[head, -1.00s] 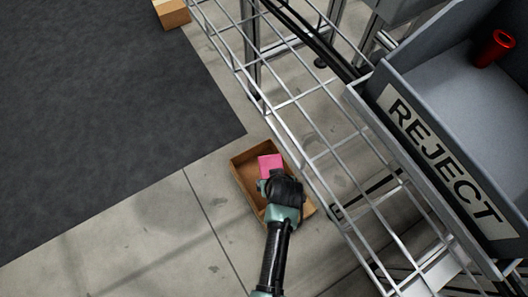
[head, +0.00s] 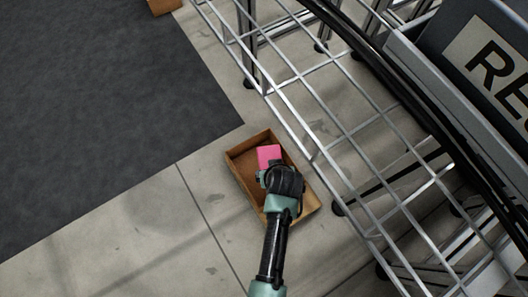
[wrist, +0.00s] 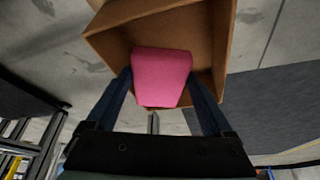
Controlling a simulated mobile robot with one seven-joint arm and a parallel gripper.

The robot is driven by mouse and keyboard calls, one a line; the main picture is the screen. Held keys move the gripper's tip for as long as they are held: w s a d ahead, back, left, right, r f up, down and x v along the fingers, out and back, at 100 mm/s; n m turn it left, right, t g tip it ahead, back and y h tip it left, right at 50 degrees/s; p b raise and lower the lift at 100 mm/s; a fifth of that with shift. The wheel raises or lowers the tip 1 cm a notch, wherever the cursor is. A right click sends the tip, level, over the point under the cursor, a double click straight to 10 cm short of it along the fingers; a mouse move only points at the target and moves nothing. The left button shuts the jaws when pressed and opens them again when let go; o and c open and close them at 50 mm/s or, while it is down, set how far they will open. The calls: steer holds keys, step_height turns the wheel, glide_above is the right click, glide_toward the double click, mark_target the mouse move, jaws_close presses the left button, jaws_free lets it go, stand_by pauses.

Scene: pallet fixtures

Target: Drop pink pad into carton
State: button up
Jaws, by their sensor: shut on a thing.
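The pink pad (head: 269,155) is held at the end of my gripper (head: 268,172), over the carton in the head view. In the wrist view the pink pad (wrist: 161,77) sits between the two dark fingers of my gripper (wrist: 163,92), which is shut on it. The carton (head: 240,170) is an open brown box on the concrete floor. In the wrist view the carton (wrist: 205,22) shows behind the pad, and its inside looks empty where visible. My gripper and arm hide part of the carton. I cannot tell how high the pad is above its bottom.
A wire mesh rack (head: 318,110) stands close to the right of the carton. A grey bin with a lettered label (head: 490,60) is at the upper right. A dark mat (head: 100,110) covers the floor at left. Bare concrete (head: 150,220) lies left of the carton.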

steer(key=o, duration=1.1)
steer(key=shift+c, duration=0.2)
steer(key=p+v, duration=0.9)
steer(key=v, duration=0.4)
